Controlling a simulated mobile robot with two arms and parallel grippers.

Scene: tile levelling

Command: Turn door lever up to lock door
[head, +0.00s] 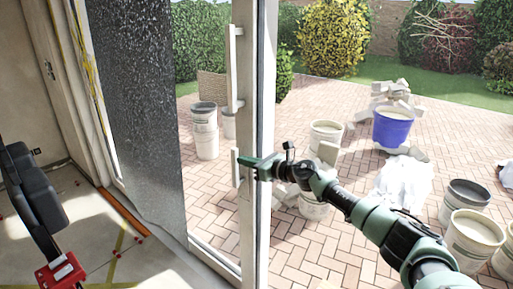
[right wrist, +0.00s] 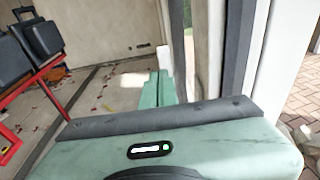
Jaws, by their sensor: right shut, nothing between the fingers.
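The glass door's pale frame (head: 258,110) stands upright in the middle of the head view. A long pale pull handle (head: 233,68) is on its upper part. Lower down, a short pale lever (head: 235,168) appears roughly upright beside the frame. My right gripper (head: 246,160) reaches in from the right, across the frame, with its green fingertips close to the lever; I cannot tell whether they touch. In the right wrist view its green fingers (right wrist: 158,88) are together and empty, with a pale piece just past their tips. My left gripper is not in view.
Outside on the brick paving stand a blue bucket (head: 393,127) and several pale buckets, some close to my right arm. A dark speckled panel (head: 137,105) stands left of the door. Dark grey equipment with red parts (head: 38,195) stands at far left.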

